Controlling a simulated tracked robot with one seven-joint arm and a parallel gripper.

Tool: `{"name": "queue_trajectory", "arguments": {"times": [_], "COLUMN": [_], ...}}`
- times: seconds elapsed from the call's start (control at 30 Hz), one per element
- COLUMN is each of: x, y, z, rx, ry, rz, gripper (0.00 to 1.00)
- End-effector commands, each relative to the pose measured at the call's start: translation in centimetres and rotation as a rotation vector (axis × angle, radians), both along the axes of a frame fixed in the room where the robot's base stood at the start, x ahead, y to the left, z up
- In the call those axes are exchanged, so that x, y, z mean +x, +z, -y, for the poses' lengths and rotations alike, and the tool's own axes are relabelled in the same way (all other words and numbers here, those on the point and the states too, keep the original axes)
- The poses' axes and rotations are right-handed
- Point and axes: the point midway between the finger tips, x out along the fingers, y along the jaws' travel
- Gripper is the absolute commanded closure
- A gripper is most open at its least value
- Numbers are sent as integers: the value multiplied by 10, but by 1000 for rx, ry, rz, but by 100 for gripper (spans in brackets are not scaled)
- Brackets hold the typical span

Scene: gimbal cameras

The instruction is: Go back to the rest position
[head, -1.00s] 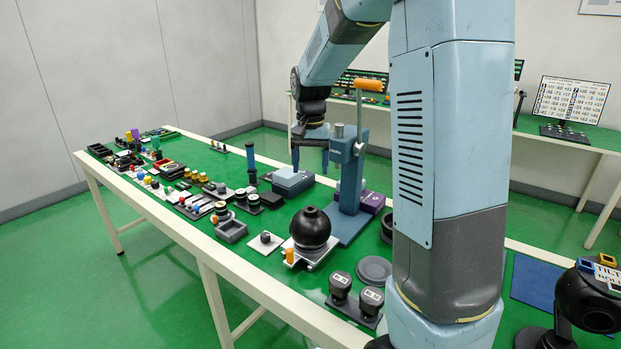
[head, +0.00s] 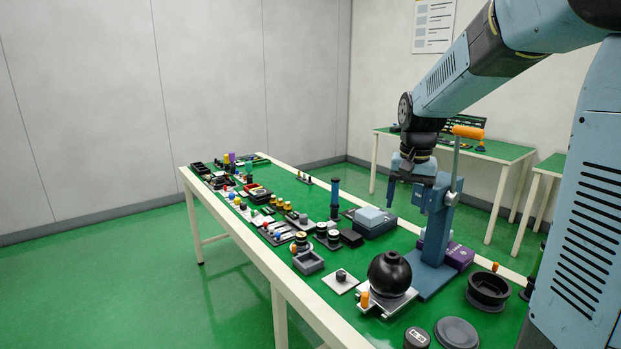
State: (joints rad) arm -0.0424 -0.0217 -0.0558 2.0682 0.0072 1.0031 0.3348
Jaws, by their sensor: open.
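My gripper (head: 411,182) hangs at the end of my blue-grey arm, fingers pointing down and apart, with nothing seen between them. It is in the air above the green-topped table (head: 300,200), in line with the blue lever press (head: 436,225) with its orange handle. Whether it stands before or behind the press column is hard to tell. The grey-blue box (head: 373,222) with a light top stands lower left of the gripper.
A black ball camera (head: 389,273) stands near the front, with a black round dish (head: 488,290) to its right. Many small parts crowd the table's far left. A second table (head: 480,150) stands behind. Green floor (head: 120,270) is clear at left.

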Motion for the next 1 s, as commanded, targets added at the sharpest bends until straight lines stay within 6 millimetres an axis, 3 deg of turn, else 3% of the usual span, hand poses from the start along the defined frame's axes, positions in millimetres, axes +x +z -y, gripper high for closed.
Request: {"name": "queue_trajectory", "arguments": {"times": [0.2, 0.43, 0.7, 1.0], "x": [-48, -98, -155, -210], "y": [27, 45, 54, 51], "z": [-1, -2, -3, -5], "rx": [-5, -19, -45, -86], "ry": [67, 138, 219, 301], "rz": [82, 165, 260, 357], "gripper": [29, 29, 29, 29]}}
